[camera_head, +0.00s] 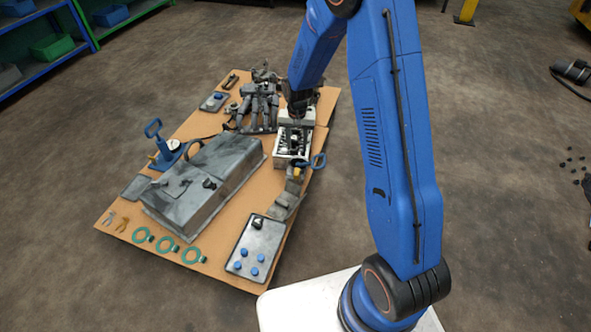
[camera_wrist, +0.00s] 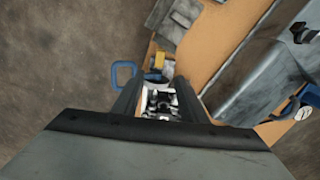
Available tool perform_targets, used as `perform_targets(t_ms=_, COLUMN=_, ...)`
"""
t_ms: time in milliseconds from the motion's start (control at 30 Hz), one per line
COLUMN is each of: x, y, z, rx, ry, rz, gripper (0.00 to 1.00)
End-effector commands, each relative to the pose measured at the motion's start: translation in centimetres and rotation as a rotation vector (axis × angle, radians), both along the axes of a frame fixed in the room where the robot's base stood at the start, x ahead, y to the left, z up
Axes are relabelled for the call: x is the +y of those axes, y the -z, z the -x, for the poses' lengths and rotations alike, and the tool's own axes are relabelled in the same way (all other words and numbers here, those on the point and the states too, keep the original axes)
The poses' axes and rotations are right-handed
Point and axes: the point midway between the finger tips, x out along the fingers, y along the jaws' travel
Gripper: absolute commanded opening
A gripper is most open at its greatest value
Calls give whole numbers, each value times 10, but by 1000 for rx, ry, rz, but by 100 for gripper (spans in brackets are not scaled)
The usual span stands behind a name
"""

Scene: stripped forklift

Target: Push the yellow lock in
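A small yellow piece (camera_head: 299,165), which looks like the yellow lock, sits at the near end of a white box (camera_head: 281,158) with dark and metal parts inside, beside a blue handle (camera_head: 318,161). In the wrist view the yellow lock (camera_wrist: 158,60) shows just beyond the fingertips, with the blue handle (camera_wrist: 123,73) to its left. My gripper (camera_head: 296,120) points down over the white box. In the wrist view my gripper's fingers (camera_wrist: 158,92) stand apart, with the box's metal parts visible between them. Nothing appears held. I cannot tell whether the fingers touch the box.
A brown board (camera_head: 130,225) on the floor carries a large grey cover (camera_head: 205,180), a grey plate with blue knobs (camera_head: 256,246), green rings (camera_head: 167,243) and a second blue handle (camera_head: 155,130). Dark metal parts (camera_head: 262,105) lie just left of my gripper.

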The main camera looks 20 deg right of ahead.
Motion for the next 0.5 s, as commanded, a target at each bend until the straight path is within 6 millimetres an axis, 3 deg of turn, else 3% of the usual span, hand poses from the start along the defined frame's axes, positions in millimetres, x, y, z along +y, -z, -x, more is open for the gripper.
perform_targets(t_ms=167, x=0, y=15, z=0, rx=1, ry=0, rz=1, gripper=39)
perform_targets(t_ms=500, x=0, y=73, z=0, rx=2, ry=0, rz=0, gripper=39)
